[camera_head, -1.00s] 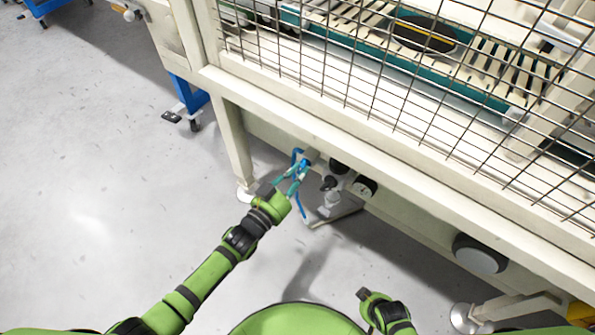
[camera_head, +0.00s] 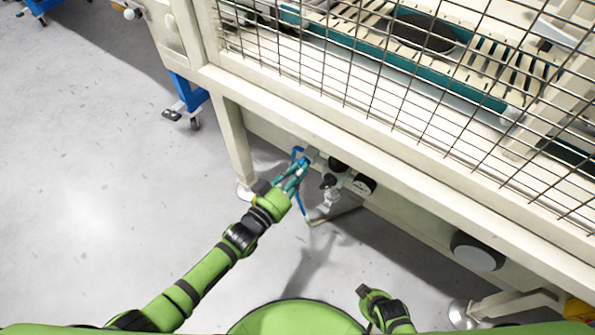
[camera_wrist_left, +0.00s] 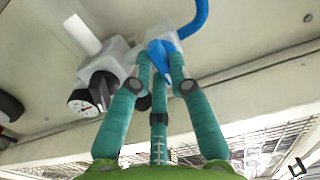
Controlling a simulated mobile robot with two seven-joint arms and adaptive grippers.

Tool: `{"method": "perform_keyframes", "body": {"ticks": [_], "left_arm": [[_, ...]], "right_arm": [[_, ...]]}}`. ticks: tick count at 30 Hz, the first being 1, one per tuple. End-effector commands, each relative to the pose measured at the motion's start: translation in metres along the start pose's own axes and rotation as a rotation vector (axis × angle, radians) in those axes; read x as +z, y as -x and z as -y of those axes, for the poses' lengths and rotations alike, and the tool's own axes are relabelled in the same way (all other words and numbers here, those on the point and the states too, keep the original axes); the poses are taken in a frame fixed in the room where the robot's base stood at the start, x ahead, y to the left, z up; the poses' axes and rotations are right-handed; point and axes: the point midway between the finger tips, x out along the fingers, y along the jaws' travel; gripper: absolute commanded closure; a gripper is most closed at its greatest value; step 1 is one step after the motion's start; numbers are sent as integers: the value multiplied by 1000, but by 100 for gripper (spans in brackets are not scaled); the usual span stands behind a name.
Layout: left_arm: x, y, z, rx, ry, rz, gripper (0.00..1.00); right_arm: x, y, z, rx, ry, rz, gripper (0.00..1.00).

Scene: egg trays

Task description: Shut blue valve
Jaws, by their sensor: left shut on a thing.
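The blue valve (camera_wrist_left: 160,49) sits on a light grey block under the machine's frame, with a blue hose (camera_wrist_left: 197,18) curving up beside it. In the head view the blue hose (camera_head: 297,154) shows by the fittings, and the valve itself is mostly hidden by my fingers. My left gripper (camera_head: 300,170) reaches in from the lower left. In the left wrist view its teal fingers (camera_wrist_left: 160,80) close around the blue valve handle. My right arm shows at the bottom of the head view, but its fingertips cannot be made out.
A pressure gauge (camera_wrist_left: 82,102) hangs left of the valve in the wrist view. Black knobs (camera_head: 365,184) sit right of it in the head view. The machine's beam (camera_head: 330,150) runs just above, with a wire cage (camera_head: 400,75) over it.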

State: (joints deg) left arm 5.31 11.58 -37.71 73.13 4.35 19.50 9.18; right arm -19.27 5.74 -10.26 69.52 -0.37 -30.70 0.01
Motion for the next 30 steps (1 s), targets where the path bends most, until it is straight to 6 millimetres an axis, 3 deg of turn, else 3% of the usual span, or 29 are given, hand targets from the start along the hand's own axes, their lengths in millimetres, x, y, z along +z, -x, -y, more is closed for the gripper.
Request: {"method": "perform_keyframes", "body": {"ticks": [2,3,4,17,30], "left_arm": [[1,0,0,-1,3,2,100],[1,0,0,-1,3,1,64],[1,0,0,-1,3,1,56],[1,8,0,-1,0,3,56],[1,93,0,-1,1,4,56]], "right_arm": [[0,0,0,0,0,0,100],[0,0,0,0,0,0,100],[0,0,0,0,0,0,100],[0,0,-2,2,-1,1,100],[0,0,-1,1,-1,1,100]]}}
